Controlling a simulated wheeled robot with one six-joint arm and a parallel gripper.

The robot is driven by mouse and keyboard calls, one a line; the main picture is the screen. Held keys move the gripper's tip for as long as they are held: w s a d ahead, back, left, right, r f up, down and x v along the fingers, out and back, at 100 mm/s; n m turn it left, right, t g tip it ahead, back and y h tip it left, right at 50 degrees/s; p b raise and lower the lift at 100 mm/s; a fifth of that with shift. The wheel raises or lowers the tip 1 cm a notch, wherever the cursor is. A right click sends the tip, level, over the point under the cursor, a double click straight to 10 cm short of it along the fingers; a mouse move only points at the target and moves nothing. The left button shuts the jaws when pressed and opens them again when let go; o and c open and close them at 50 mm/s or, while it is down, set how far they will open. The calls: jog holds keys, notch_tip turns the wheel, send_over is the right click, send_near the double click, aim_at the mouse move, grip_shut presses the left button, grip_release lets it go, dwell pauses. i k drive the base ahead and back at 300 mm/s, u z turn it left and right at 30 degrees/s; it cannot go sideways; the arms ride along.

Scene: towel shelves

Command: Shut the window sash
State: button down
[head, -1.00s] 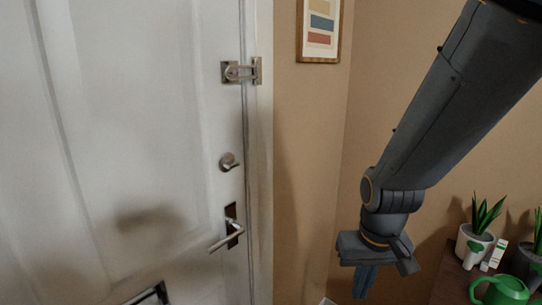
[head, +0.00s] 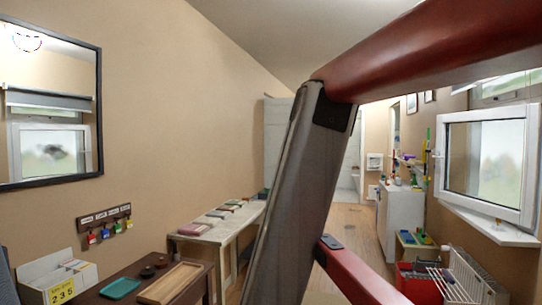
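The white-framed window sash (head: 443,160) is at the right in the head view. It appears swung inward into the room, standing out from the window opening (head: 505,88), of which only part shows behind and above it. Its right part is close to the picture's right edge. A handle on it cannot be made out. My gripper is not in view now, so its state and distance from the sash cannot be told.
A large red and grey structure (head: 300,190), very close, crosses the middle and upper right; I cannot tell what it is. A white sill (head: 490,225), radiator (head: 472,275) and red crate (head: 418,285) are below the sash. Tables (head: 185,285) line the left wall.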

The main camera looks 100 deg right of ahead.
aim_at(443, 145)
jog(key=z, duration=4.45)
jog(key=i, duration=1.7)
jog(key=u, duration=0.35)
jog(key=i, duration=1.7)
jog(key=z, duration=0.85)
jog(key=i, duration=1.75)
jog(key=z, duration=0.7)
